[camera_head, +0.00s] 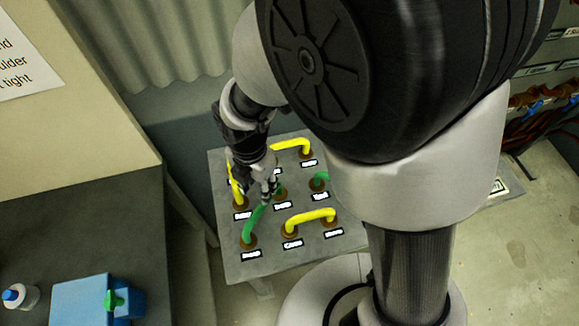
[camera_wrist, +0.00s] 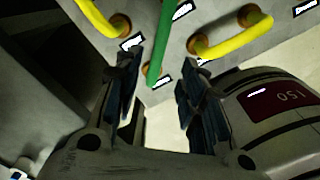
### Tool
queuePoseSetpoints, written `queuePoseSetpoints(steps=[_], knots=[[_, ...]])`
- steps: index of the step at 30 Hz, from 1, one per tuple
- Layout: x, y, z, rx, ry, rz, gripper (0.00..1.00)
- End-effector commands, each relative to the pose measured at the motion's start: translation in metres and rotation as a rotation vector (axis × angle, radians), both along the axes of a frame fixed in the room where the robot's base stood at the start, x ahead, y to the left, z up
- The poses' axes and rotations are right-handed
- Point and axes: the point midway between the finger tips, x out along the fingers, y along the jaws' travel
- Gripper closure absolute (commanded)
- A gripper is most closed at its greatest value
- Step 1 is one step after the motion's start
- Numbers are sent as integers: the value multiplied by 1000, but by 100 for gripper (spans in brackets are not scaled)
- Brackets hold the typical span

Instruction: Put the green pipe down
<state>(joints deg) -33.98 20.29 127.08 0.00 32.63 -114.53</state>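A green pipe (camera_head: 256,219) spans two brown sockets on the grey table, from the front left socket toward a middle socket. In the wrist view the green pipe (camera_wrist: 163,35) runs down from the top edge to a socket between my fingertips. My gripper (camera_head: 268,190) is above the table, over the upper part of this pipe, and partly covers it. In the wrist view my gripper (camera_wrist: 157,65) has its fingers apart, with gaps on both sides of the pipe. A second green pipe (camera_head: 318,181) is partly hidden by my arm.
The grey table (camera_head: 230,268) also carries several labelled sockets and yellow pipes, such as one at the front (camera_head: 312,217) and one at the back (camera_head: 290,146). A dark bench at left holds a blue box (camera_head: 80,301) and a white bottle (camera_head: 20,297).

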Motion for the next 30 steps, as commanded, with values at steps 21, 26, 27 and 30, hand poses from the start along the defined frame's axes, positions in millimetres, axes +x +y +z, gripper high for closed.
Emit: queuePoseSetpoints(steps=[21,26,27,30], knots=[[-36,-156,173,286,-163,-1743,63],[-69,-188,195,419,-167,-2224,63],[-76,-193,198,447,-166,-2310,63],[-87,-201,201,498,-159,-2465,63]])
